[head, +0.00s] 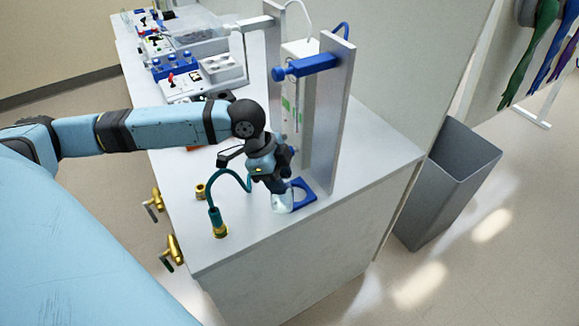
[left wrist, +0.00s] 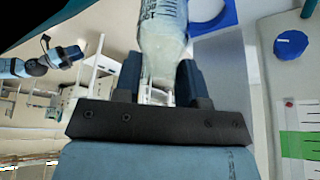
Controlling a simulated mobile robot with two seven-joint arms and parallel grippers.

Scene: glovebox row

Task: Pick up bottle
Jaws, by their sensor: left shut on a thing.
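My left gripper (head: 274,184) is shut on the bottle from above. In the left wrist view the bottle (left wrist: 163,35) sits between the two dark fingers of the left gripper (left wrist: 160,85), with some dark print on its side. The blue holder (left wrist: 212,16) shows right behind it there. I cannot tell whether the bottle touches the bench.
A metal frame (head: 341,120) with a blue clamp (head: 306,66) stands close behind the gripper. A green hose with a brass fitting (head: 217,222) and brass taps (head: 171,251) line the left edge. A grey bin (head: 450,180) stands right of the bench. The bench's front corner is clear.

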